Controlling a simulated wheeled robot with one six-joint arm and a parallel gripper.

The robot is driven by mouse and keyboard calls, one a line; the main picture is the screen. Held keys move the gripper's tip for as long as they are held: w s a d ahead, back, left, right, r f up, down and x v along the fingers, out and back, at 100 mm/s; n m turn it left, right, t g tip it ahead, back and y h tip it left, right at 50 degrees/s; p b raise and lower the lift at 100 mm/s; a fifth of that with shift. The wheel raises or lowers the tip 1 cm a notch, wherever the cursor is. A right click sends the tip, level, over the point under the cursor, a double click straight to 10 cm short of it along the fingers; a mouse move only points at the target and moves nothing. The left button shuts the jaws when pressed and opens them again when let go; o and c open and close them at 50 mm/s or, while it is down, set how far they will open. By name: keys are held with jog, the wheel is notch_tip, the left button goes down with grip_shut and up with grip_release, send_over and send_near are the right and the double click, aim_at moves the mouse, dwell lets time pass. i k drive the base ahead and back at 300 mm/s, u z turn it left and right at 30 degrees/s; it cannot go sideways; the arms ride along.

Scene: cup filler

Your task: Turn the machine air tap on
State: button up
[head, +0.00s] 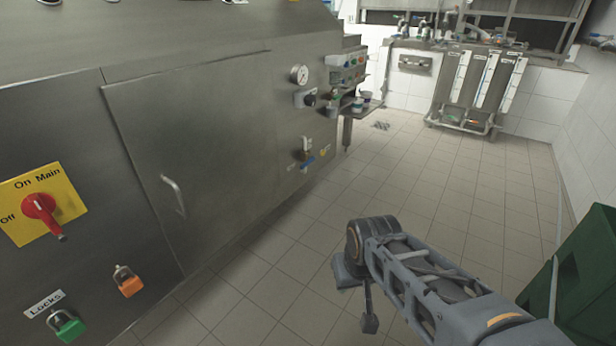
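A small blue-handled tap (308,163) is on the lower right part of the steel machine's front, in the head view. A brass-coloured fitting (304,148) sits just above it. It looks most like the air tap, but its label is too small to read and I cannot tell its setting. My arm reaches in from the lower right. My gripper (358,298) seems to hang at the arm's end, over the floor, well apart from the machine. Its fingers are too unclear to tell whether they are open or shut.
The machine front (190,150) carries a red main switch (40,208) on a yellow plate, orange and green locks, a door handle (174,194) and a pressure gauge (299,74). A green crate-like object (590,285) stands at right. The tiled floor (440,190) between is clear.

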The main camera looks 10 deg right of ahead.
aim_at(311, 159)
jog(key=u, duration=0.7)
jog(key=i, duration=0.9)
jog(key=z, duration=0.15)
